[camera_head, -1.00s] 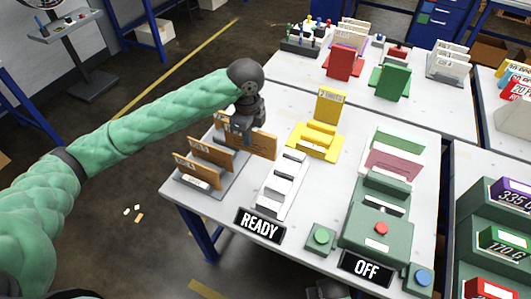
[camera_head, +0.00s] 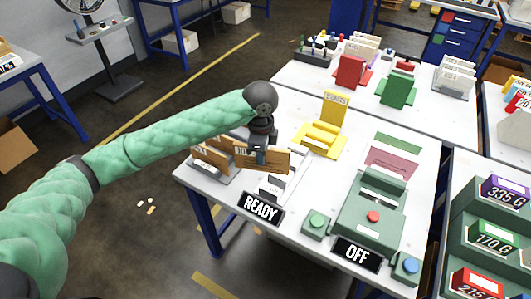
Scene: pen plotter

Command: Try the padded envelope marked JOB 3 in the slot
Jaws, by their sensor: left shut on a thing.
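My left gripper (camera_head: 257,152) is shut on a brown padded envelope (camera_head: 275,160). The envelope is held upright above the near-left part of the table, with its broad face towards me. Its marking is too small to read. My right gripper is not in view.
A READY sign (camera_head: 261,208) stands at the front edge. To the right are a green button box (camera_head: 316,225), a green machine (camera_head: 368,213) with a red button, and an OFF sign (camera_head: 357,254). A yellow stand (camera_head: 321,140) is behind. Several coloured holders stand on the back table.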

